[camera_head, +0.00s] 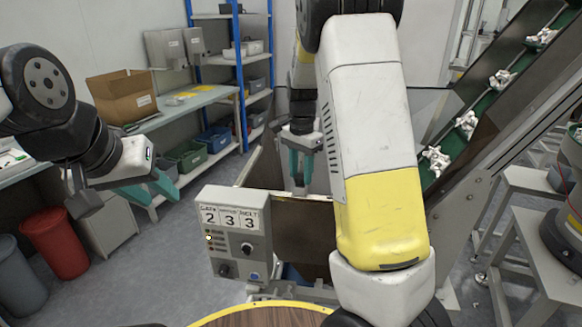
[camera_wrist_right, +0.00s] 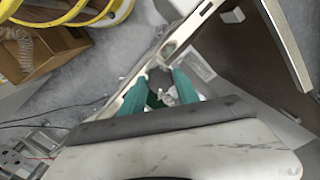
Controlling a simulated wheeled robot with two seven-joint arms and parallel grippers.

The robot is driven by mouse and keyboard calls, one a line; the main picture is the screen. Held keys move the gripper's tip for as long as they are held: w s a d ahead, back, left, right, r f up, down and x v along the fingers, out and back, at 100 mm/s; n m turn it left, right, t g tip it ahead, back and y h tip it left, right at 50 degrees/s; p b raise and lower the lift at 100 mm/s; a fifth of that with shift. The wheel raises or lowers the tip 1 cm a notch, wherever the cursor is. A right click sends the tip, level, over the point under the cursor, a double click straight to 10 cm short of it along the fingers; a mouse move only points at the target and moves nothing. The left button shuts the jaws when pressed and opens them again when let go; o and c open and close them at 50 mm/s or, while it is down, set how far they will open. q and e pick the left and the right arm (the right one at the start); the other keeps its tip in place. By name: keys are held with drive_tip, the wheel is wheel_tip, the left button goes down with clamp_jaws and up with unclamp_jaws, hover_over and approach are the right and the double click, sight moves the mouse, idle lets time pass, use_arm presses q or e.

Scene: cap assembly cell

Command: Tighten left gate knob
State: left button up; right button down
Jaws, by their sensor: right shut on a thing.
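My right gripper (camera_head: 300,182) reaches down at the metal gate frame behind the control box. Its teal fingers also show in the right wrist view (camera_wrist_right: 160,86), on either side of a small dark knob (camera_wrist_right: 158,87). The fingers are shut on this knob, which sits by the long metal edge of the frame. The fingers hide part of it, and I cannot tell how far it is turned. My left gripper (camera_head: 162,190) is open and empty in the air at the left, well apart from the frame.
The grey control box (camera_head: 226,265) with number cards and small knobs stands in front of the frame. A sloped conveyor (camera_head: 455,130) carries white parts at the right. A cardboard box (camera_head: 122,98) sits on the left bench. A red bin (camera_head: 55,245) stands on the floor.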

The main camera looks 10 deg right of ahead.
sight(300, 176)
drive_tip(key=shift+w, duration=0.1)
drive_tip(key=c, duration=0.9)
unclamp_jaws()
wheel_tip(300, 176, up, 8)
drive_tip(key=shift+f, duration=0.1)
